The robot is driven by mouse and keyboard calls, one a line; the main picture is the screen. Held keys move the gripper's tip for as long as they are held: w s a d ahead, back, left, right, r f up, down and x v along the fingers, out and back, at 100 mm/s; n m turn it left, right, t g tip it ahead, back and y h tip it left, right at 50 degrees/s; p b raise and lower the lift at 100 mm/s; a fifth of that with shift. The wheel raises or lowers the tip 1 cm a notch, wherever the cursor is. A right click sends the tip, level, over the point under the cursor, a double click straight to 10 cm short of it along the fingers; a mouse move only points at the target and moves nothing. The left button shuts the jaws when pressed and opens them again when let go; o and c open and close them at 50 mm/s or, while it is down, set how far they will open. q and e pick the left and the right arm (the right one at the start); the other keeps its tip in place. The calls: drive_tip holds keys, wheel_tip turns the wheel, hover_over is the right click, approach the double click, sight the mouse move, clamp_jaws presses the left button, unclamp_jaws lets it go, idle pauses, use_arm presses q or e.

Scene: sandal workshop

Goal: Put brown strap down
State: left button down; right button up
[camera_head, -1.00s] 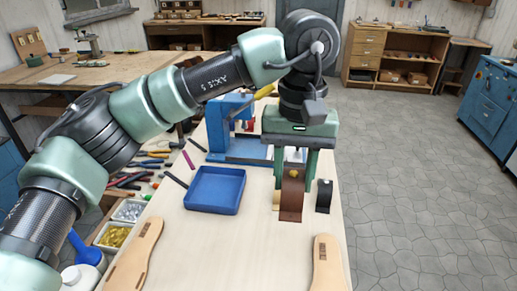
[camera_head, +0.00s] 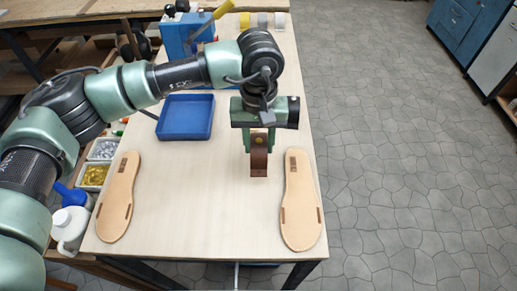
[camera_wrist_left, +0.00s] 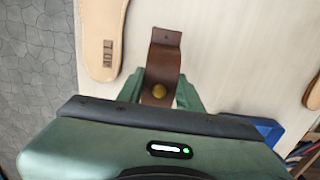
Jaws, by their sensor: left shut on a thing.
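The brown strap (camera_head: 259,160) hangs in my left gripper (camera_head: 259,145), between its two green fingers. In the left wrist view the brown strap (camera_wrist_left: 164,62) is curved, with a round brass-coloured stud, and the left gripper (camera_wrist_left: 160,95) is shut on it. The strap is close to the tabletop; I cannot tell whether it touches. One tan sole (camera_head: 300,203) lies to the right of the strap and another tan sole (camera_head: 118,200) lies at the table's left. My right gripper is not in view.
A blue tray (camera_head: 186,118) sits left of the gripper. A blue machine (camera_head: 185,35) and several rolls (camera_head: 263,20) stand at the far end. The table (camera_head: 205,205) between the soles is clear.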

sight(259, 154)
use_arm(q)
wheel_tip(259, 154, down, 4)
drive_tip(key=shift+f+p, duration=0.1)
drive_tip(key=shift+p, duration=0.5)
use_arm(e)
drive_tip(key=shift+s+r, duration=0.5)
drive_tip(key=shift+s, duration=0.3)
use_arm(q)
drive_tip(key=shift+f+b, duration=0.2)
drive_tip(key=shift+b, duration=0.1)
drive_tip(key=c, duration=0.9)
unclamp_jaws()
drive_tip(key=shift+r, duration=0.1)
drive_tip(key=shift+c, duration=0.2)
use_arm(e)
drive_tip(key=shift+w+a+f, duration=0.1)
